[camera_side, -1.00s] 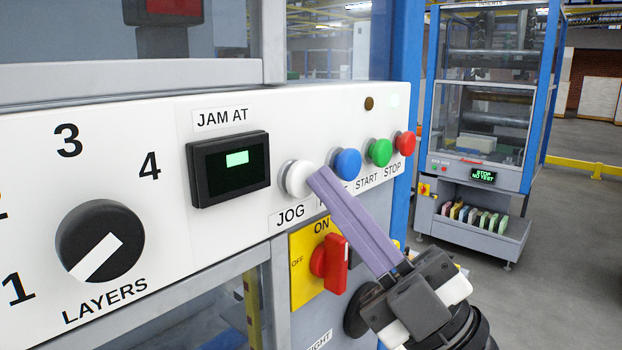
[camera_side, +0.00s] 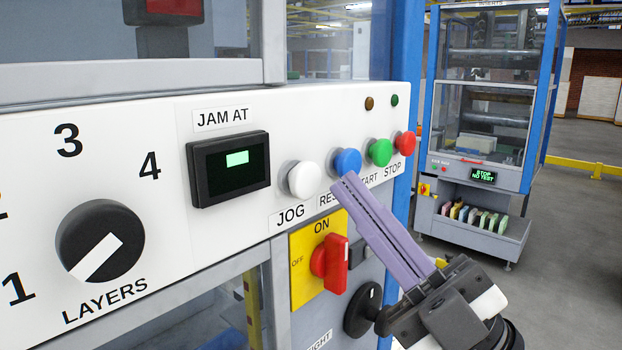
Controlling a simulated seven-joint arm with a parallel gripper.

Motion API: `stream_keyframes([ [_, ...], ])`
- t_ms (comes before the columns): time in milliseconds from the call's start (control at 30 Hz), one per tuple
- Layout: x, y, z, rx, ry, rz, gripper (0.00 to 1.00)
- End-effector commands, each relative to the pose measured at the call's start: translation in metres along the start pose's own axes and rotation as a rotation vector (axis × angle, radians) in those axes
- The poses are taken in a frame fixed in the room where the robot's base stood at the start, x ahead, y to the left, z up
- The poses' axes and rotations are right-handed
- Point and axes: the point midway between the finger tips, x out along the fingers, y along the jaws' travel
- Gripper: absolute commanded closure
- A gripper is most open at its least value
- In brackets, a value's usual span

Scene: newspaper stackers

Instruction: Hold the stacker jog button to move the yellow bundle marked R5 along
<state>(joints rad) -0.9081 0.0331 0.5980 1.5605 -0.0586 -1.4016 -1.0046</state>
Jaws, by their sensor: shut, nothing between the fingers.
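The white jog button (camera_side: 303,179) sits on the white control panel above the label JOG. My gripper (camera_side: 347,184) is shut and empty, its long purple fingers together. The fingertips are below the blue button (camera_side: 346,162), to the right of the jog button and apart from it. I cannot tell whether the tips touch the panel. The yellow bundle marked R5 is not in view.
Right of the blue button are a green start button (camera_side: 379,152) and a red stop button (camera_side: 405,144). Below is a red switch (camera_side: 331,264) on a yellow plate. A layers knob (camera_side: 99,241) and the jam display (camera_side: 229,168) are to the left.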

Motion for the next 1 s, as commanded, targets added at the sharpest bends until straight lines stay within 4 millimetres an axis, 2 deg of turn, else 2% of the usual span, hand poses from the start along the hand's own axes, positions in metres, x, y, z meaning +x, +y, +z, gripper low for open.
stream_keyframes([
  [500, -0.029, 0.021, -0.021, 0.0, 0.0, 0.0, 1.0],
  [1000, -0.029, 0.021, -0.021, 0.0, 0.0, 0.0, 1.0],
])
